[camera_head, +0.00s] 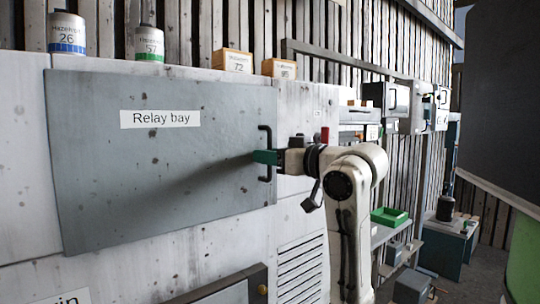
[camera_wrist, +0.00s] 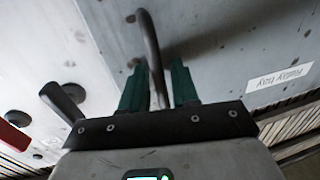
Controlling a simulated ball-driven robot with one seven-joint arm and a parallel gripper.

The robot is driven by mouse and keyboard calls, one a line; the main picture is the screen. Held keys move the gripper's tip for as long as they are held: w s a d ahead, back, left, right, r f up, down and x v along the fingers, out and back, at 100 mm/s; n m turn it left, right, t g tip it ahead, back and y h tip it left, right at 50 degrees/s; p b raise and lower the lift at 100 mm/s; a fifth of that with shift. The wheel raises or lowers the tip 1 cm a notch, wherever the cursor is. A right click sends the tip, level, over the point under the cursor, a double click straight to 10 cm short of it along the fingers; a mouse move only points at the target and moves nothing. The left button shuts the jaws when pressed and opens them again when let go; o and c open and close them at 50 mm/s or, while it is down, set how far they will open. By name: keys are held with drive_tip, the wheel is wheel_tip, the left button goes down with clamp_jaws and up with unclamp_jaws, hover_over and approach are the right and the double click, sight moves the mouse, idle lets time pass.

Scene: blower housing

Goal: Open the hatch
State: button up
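The hatch (camera_head: 160,180) is a grey, spotted panel labelled "Relay bay" on the front of a white housing, at the left in the head view. It looks closed, lying about flush with the housing. A black upright bar handle (camera_head: 265,135) is near its right edge. My gripper (camera_head: 264,157), with green fingers, is at the middle of this handle. In the wrist view the handle (camera_wrist: 150,42) runs between the two fingers of my gripper (camera_wrist: 158,78), with slim gaps beside it. The fingers stand apart; firm contact does not show. The hatch also fills the wrist view's right (camera_wrist: 225,45).
A black lever (camera_wrist: 62,100) and a red part (camera_wrist: 14,138) stick out of the housing beside the hatch. Canisters (camera_head: 67,33) and small boxes (camera_head: 232,61) stand on top. A green tray (camera_head: 389,216) sits right of my arm. The space before the hatch looks clear.

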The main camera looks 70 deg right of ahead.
drive_tip(key=shift+c, duration=0.3)
clamp_jaws()
drive_tip(key=shift+a, duration=0.1)
